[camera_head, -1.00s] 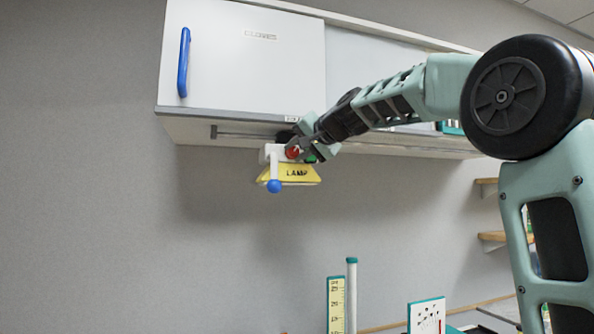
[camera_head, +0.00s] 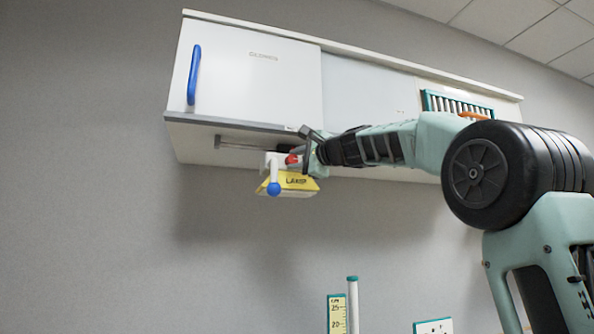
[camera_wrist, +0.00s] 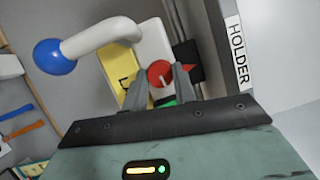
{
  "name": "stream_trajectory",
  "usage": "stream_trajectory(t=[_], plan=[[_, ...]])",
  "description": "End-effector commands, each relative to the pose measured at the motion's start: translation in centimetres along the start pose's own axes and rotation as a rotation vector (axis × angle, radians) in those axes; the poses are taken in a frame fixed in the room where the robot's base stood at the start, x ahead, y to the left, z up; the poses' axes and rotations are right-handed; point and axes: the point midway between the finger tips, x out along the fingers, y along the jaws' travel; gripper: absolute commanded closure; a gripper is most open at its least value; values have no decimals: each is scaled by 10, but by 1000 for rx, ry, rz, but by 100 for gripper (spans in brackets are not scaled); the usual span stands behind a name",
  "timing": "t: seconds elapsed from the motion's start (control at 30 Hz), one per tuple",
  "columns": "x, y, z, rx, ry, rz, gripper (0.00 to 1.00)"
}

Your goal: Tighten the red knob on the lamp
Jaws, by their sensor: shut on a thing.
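The lamp (camera_head: 296,184) is a yellow shade with a white body, hanging under the wall cabinet. It has a white bent arm with a blue ball (camera_head: 273,189). My gripper (camera_head: 303,155) reaches in from the right at the knob. In the wrist view the two fingers (camera_wrist: 160,84) stand on either side of the knob, shut on it. The fingers hide part of the knob's edge and a green patch below it.
The cabinet (camera_head: 250,75) with a blue handle (camera_head: 194,75) is just above the lamp and my gripper. A "HOLDER" label (camera_wrist: 238,50) is at the right in the wrist view. A yellow scale (camera_head: 337,314) and a white post (camera_head: 352,305) stand below. The wall left of the lamp is clear.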

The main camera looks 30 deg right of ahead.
Motion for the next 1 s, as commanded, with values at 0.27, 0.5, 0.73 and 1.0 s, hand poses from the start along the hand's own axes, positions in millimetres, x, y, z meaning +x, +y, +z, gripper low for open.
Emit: stream_trajectory(t=[0.27,0.5,0.73,1.0], plan=[[0,4,-1,123,6,-52,95],[0,3,-1,165,9,-69,95],[0,2,-1,171,9,-71,95],[0,2,-1,170,9,-71,64]])
